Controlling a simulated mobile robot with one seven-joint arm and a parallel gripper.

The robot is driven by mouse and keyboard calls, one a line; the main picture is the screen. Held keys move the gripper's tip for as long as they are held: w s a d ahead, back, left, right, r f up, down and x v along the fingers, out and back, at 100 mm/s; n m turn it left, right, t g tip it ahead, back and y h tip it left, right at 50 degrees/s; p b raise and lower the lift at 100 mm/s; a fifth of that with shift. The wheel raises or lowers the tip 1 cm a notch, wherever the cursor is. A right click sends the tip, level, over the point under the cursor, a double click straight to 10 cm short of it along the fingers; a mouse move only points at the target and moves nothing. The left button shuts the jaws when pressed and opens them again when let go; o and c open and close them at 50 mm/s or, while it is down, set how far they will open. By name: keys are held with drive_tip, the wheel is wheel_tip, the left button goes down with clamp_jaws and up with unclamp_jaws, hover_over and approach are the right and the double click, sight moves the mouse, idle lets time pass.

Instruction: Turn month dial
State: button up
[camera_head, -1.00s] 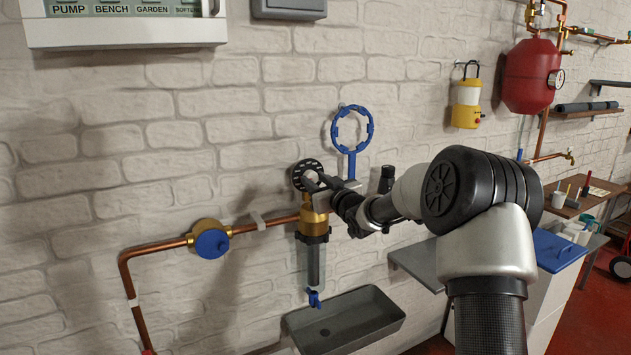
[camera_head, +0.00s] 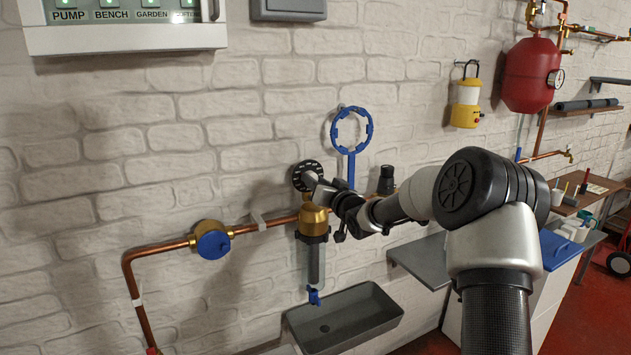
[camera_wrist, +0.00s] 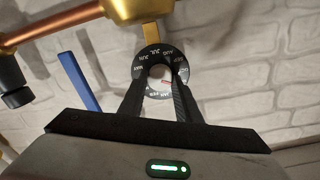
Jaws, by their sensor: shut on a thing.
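A small red mark shows beside the knob. My gripper (camera_head: 313,181) reaches the dial from the right. In the wrist view its two black fingers (camera_wrist: 159,74) stand on either side of the knob and are shut on it. The fingers hide parts of the lettering, so I cannot tell which month is set.
A blue ring wrench (camera_head: 350,165) hangs just right of the dial. The clear filter housing (camera_head: 315,263) hangs below, above a grey trough (camera_head: 345,318). The wall above the dial is bare.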

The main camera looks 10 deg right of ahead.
idle(0.3)
drive_tip(key=o, duration=1.1)
drive_tip(key=shift+c, duration=0.2)
drive_tip(key=v, duration=1.7)
drive_tip(key=shift+s, duration=0.2)
